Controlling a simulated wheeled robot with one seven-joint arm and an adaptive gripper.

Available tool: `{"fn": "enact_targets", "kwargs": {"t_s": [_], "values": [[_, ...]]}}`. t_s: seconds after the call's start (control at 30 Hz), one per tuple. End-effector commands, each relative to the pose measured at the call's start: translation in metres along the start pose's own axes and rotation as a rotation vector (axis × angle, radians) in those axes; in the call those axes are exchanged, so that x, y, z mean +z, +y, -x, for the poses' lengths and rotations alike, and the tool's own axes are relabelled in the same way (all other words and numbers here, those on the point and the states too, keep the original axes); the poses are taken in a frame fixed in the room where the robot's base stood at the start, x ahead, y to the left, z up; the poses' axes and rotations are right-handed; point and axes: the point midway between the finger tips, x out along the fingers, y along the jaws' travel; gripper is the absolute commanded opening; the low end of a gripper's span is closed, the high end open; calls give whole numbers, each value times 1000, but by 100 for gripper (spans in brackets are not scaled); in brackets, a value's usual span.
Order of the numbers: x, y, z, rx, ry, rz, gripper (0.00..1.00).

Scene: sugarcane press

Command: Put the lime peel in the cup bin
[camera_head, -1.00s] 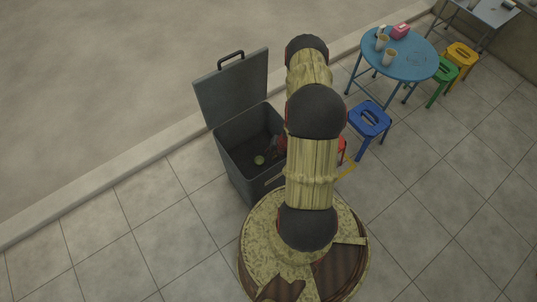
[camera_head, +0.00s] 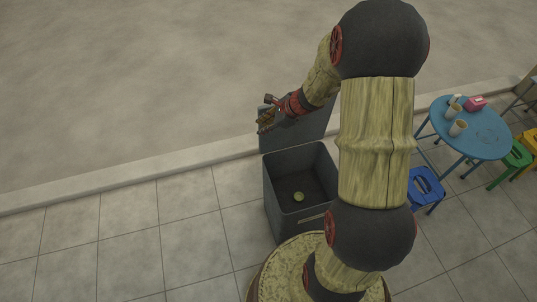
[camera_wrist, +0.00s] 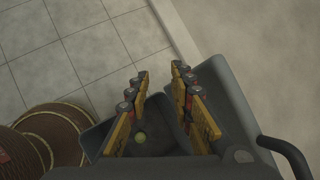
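The lime peel (camera_head: 298,196) is a small green piece lying on the floor of the dark grey bin (camera_head: 268,200), whose hinged lid (camera_head: 300,128) stands open at the back. In the wrist view the peel (camera_wrist: 140,137) shows inside the bin, seen between my fingers. My gripper (camera_head: 266,120) is raised above the bin, near the open lid. In the wrist view my gripper (camera_wrist: 160,76) has its two yellow fingers apart with nothing between them. Whether it touches the lid cannot be told.
A blue round table (camera_head: 480,140) with cups (camera_head: 458,128) and a pink box (camera_head: 475,103) stands at the right. Blue (camera_head: 426,186) and green (camera_head: 514,158) stools stand near it. A kerb (camera_head: 130,180) runs behind the bin. The tiled floor at the left is clear.

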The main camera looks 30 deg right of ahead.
Motion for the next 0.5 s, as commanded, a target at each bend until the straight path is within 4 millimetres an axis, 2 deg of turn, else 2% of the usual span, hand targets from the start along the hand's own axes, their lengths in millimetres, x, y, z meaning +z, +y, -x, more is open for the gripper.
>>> {"fn": "enact_targets", "kwargs": {"t_s": [0.03, 0.1, 0.2, 0.33, 0.5], "values": [[31, 10, 19, 11, -8, 142, 23], [64, 29, 45, 35, -11, 350, 23], [102, 62, 82, 69, -7, 645, 23], [134, 108, 129, 108, 16, 1022, 23], [148, 165, 189, 154, 81, 1494, 23]]}}
